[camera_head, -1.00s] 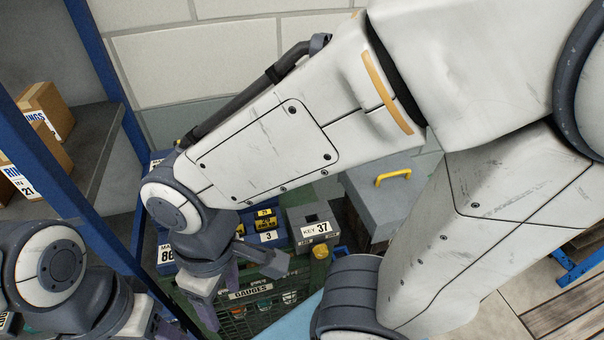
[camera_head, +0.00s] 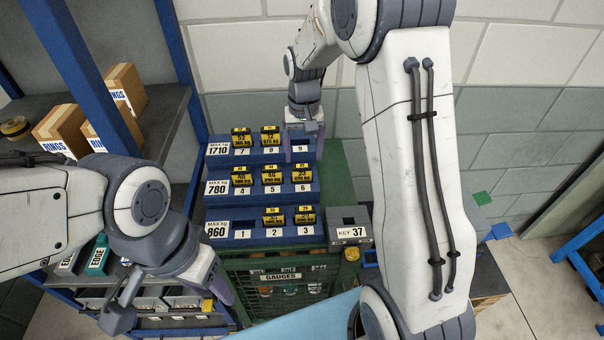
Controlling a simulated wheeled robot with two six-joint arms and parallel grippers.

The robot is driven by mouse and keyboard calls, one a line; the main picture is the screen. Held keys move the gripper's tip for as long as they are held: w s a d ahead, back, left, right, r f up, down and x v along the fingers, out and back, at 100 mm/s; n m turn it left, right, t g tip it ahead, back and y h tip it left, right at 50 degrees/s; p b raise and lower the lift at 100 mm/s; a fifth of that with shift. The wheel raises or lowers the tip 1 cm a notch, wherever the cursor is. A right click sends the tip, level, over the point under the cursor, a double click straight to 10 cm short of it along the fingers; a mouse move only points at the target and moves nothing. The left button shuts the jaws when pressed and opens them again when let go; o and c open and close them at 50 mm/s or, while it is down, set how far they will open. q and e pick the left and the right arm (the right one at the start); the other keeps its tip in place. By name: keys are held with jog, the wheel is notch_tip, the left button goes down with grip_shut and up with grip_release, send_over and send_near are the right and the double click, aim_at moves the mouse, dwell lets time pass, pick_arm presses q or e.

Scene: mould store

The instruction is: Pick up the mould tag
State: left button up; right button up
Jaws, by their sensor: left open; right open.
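Yellow mould tags stand in a blue three-tier rack (camera_head: 222,190). The top tier, marked 1710, shows tags over 7 (camera_head: 241,138) and the middle slot (camera_head: 270,136); I see none over 9. The middle tier, marked 780, has three tags (camera_head: 271,174). The bottom tier, marked 860, has tags over 2 (camera_head: 273,216) and 3 (camera_head: 305,215); slot 1 looks empty. I cannot tell which tag is meant. My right gripper (camera_head: 303,142) is open, pointing down at the top tier's right end, around the 9 label. My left gripper (camera_head: 172,300) is open and empty, low left of the rack.
A grey box marked KEY 37 (camera_head: 350,225) stands right of the bottom tier. The rack stands on a green crate marked GAUGES (camera_head: 240,275). Shelving with cardboard boxes (camera_head: 126,85) is at left. My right arm crosses the view and hides what lies behind it.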

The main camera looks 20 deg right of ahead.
aim_at(302, 166)
jog(key=shift+f, duration=0.65)
jog(key=shift+f+p, duration=0.35)
jog(key=shift+p, duration=0.15)
jog(key=f, duration=0.1)
jog(key=f+p, duration=0.1)
jog(key=f, duration=0.1)
jog(key=shift+w+f+p, duration=0.25)
jog(key=shift+p, duration=0.1)
jog(key=shift+f, duration=0.5)
jog(key=shift+a, duration=0.1)
jog(key=c, duration=1.1)
jog(key=shift+r, duration=0.15)
